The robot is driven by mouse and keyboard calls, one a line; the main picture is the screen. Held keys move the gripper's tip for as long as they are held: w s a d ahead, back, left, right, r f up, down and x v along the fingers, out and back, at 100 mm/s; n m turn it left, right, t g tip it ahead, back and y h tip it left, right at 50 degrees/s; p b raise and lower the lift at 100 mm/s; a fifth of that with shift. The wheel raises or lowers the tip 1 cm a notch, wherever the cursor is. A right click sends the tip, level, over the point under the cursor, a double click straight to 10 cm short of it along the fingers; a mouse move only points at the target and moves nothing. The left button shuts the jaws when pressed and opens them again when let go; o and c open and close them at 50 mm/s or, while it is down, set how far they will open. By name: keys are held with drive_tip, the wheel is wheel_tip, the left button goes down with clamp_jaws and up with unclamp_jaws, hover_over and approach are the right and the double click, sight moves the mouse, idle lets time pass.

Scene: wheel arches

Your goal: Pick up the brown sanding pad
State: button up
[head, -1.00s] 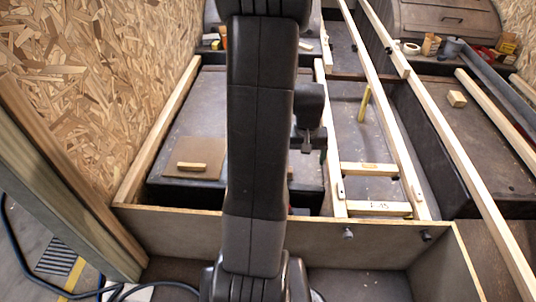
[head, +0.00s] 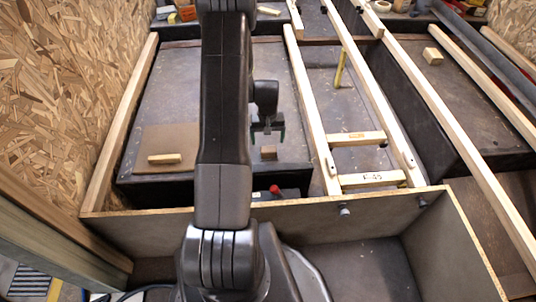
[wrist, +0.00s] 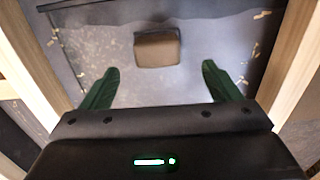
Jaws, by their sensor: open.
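The brown sanding pad (head: 268,152) is a small block on the dark wheel arch top, near its front edge, right of my arm in the head view. In the wrist view the brown sanding pad (wrist: 157,48) lies ahead of and between the fingers, apart from them. My gripper (wrist: 157,88) is open and empty, with two green fingers spread wide. In the head view my gripper (head: 267,133) hangs above and close to the pad, partly hidden by my arm link.
A brown sheet (head: 140,138) with a wooden block (head: 165,159) lies left on the arch. Wooden battens (head: 312,110) run along the arch's right side. A low panel (head: 370,215) stands in front. A red-capped object (head: 274,190) sits below the arch edge.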

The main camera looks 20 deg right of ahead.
sight(269, 148)
drive_tip(key=f+b, duration=0.1)
drive_tip(key=f, duration=0.2)
drive_tip(key=f+b, duration=0.1)
drive_tip(key=f, duration=0.2)
drive_tip(key=shift+d+f, duration=0.2)
drive_tip(key=shift+f, duration=0.2)
drive_tip(key=shift+r, duration=0.1)
drive_tip(key=c, duration=1.1)
wheel_tip(269, 148, up, 10)
drive_tip(key=p, duration=0.2)
drive_tip(key=shift+p, duration=0.4)
